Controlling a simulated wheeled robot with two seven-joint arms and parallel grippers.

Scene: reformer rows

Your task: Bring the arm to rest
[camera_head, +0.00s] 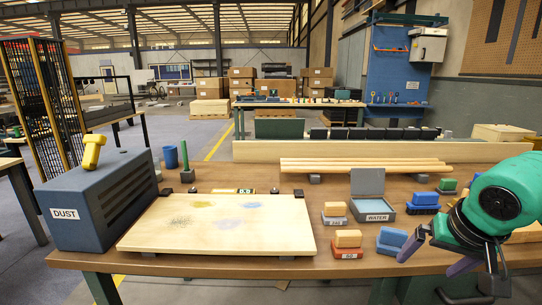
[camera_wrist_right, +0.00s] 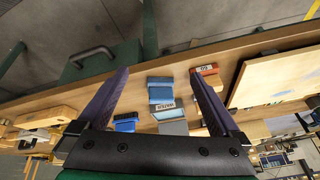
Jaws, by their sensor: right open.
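My right gripper (camera_head: 430,256) is at the right of the head view, over the front right edge of the workbench (camera_head: 220,264). Its two dark purple fingers stand apart with nothing between them, and they show the same in the wrist view (camera_wrist_right: 158,76). My left gripper does not show in either view.
A pale board (camera_head: 225,246) with stains lies mid-bench, beside the grey DUST box (camera_head: 97,200) with a yellow handle. An open WATER box (camera_head: 374,219), orange-topped blocks (camera_head: 347,239) and a blue brush (camera_head: 423,200) stand near the gripper. Wooden strips (camera_head: 365,164) lie behind.

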